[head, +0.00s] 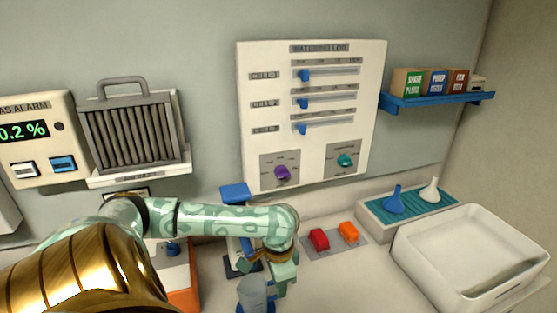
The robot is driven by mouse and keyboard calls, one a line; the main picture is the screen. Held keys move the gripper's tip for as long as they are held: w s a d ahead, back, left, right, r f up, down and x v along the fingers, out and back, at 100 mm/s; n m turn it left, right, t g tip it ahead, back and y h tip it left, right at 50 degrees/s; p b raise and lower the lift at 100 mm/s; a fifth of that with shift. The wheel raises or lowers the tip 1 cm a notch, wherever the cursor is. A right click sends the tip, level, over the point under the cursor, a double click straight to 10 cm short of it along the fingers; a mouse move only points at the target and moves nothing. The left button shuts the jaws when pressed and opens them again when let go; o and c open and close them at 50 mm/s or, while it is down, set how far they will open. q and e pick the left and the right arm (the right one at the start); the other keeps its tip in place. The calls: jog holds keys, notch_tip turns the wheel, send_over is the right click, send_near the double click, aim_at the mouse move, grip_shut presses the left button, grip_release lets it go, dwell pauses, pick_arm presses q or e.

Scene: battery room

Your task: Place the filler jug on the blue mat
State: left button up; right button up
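My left arm comes in from the left, and its green-patterned link ends at my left gripper (270,268) near the bottom centre. The gripper points down over the counter, and its finger gap is not clear. A translucent grey vessel with blue at its base (254,293), possibly the filler jug, stands just below and in front of the gripper, cut by the bottom edge. I cannot tell whether they touch. A blue ribbed mat (446,202) lies in a shallow tray at the right, with a blue funnel (394,202) and a white funnel (429,191) on it. My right gripper is not in view.
A white basin (470,220) stands in front of the mat tray. Red (318,239) and orange (348,232) blocks sit on a grey pad. A blue-topped item (235,192) stands behind my arm. A blue shelf (440,100) holds small boxes.

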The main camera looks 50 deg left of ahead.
pick_arm(q)
jog(key=shift+w+r+b, duration=0.1)
jog(key=shift+r+b, duration=0.2)
jog(key=shift+b, duration=0.05)
notch_tip(320, 180, up, 12)
jog(key=p, duration=0.5)
jog(key=shift+r, duration=0.2)
